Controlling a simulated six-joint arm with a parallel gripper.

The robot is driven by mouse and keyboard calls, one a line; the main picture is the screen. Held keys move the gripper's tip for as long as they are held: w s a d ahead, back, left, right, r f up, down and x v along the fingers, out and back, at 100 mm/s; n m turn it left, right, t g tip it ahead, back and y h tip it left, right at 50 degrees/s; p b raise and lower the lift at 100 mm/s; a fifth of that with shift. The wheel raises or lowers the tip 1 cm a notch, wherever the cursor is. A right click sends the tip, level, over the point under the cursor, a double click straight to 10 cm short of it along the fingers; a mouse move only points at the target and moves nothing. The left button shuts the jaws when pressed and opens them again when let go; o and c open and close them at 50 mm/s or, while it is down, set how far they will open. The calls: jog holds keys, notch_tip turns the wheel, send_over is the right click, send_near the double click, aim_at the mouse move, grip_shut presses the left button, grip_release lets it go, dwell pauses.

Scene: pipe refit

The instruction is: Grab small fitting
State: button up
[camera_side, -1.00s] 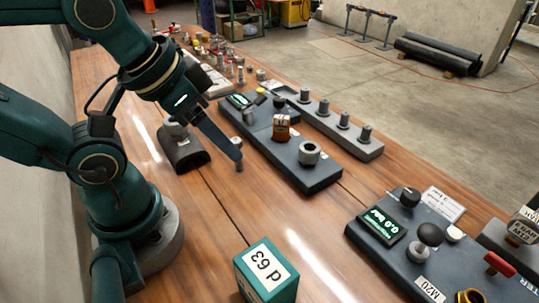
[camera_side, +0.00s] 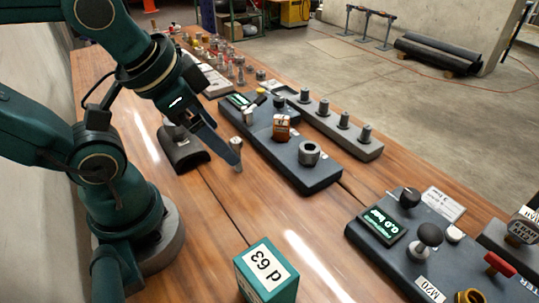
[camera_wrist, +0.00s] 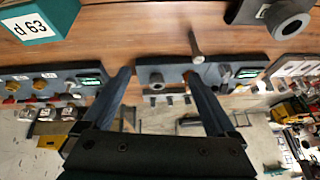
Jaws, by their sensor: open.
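A small grey metal fitting (camera_side: 237,144) with a wider top stands on the wooden table by my fingertips in the side view. In the wrist view the fitting (camera_wrist: 197,46) shows just past the tip of my right-hand finger, not centred between the fingers. My gripper (camera_wrist: 157,72) is open and empty, with its two dark fingers spread. In the side view my gripper (camera_side: 232,160) points down at the table, and its near finger partly hides the fitting. I cannot tell whether finger and fitting touch.
A dark panel (camera_side: 315,180) with a display, an orange-brown piece and a grey ring stands just right of the fitting. A dark holder (camera_side: 187,158) stands to the left. The "d 63" green block (camera_side: 266,272) is in front. Another control panel (camera_side: 440,255) is at right.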

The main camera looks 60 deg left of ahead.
jog(key=w+a+m+g+y, duration=0.2)
jog(key=w+a+m+y, duration=0.15)
jog(key=a+m, duration=0.25)
jog(key=m+t+y, duration=0.4)
jog(key=m+y, duration=0.2)
jog(key=m, duration=1)
send_over(310, 149)
jog(key=s, duration=0.4)
notch_tip(310, 149, down, 5)
jog(key=d+f+m, duration=0.1)
jog(key=f, duration=0.1)
jog(key=d+f+m+t, duration=0.1)
jog(key=f, duration=0.1)
jog(key=d+f+m+t, duration=0.1)
jog(key=f, duration=0.1)
jog(key=shift+w+d+m+h, duration=0.1)
jog(key=shift+d+m+h, duration=0.15)
jog(key=shift+d+m, duration=0.15)
jog(key=shift+x, duration=2.45)
jog(key=c, duration=1.5)
jog(key=shift+o, duration=0.2)
